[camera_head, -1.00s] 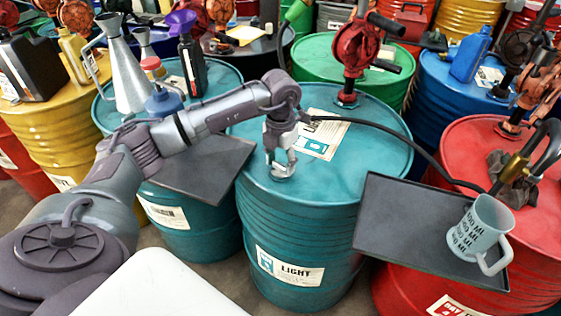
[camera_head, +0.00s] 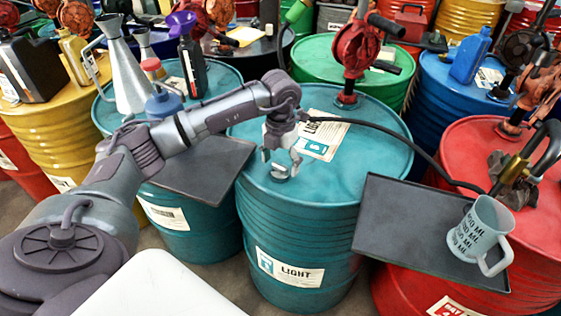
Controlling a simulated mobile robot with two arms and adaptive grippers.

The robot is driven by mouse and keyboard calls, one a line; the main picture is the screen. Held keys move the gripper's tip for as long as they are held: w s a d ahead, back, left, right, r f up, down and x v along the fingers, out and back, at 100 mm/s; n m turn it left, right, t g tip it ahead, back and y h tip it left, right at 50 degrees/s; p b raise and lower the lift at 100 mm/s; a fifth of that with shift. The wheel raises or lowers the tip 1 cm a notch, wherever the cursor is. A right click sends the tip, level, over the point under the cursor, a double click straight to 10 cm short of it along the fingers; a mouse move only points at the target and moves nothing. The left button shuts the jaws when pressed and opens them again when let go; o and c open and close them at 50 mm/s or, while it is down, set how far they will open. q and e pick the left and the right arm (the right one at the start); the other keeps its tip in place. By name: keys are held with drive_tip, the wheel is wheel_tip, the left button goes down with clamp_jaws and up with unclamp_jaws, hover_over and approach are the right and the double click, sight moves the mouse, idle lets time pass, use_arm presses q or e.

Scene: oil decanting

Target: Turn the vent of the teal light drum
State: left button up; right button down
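The teal light drum (camera_head: 300,240) stands in the middle, with a "LIGHT" label on its side and a paper label on its lid. Its vent (camera_head: 280,173) is a small grey metal fitting near the left front of the lid. My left gripper (camera_head: 281,160) is just above the vent, pointing down, with its fingers spread apart to either side. I cannot tell whether a finger touches the vent. My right gripper is out of view.
A red hand pump (camera_head: 355,50) rises from the back of the lid, and its black hose (camera_head: 420,152) runs right. Dark trays (camera_head: 400,225) flank the drum; the right one holds a measuring jug (camera_head: 478,230).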

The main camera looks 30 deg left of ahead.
sight(281, 164)
use_arm(q)
wheel_tip(281, 164, up, 12)
idle(0.6)
drive_tip(key=shift+d, duration=0.1)
idle(0.4)
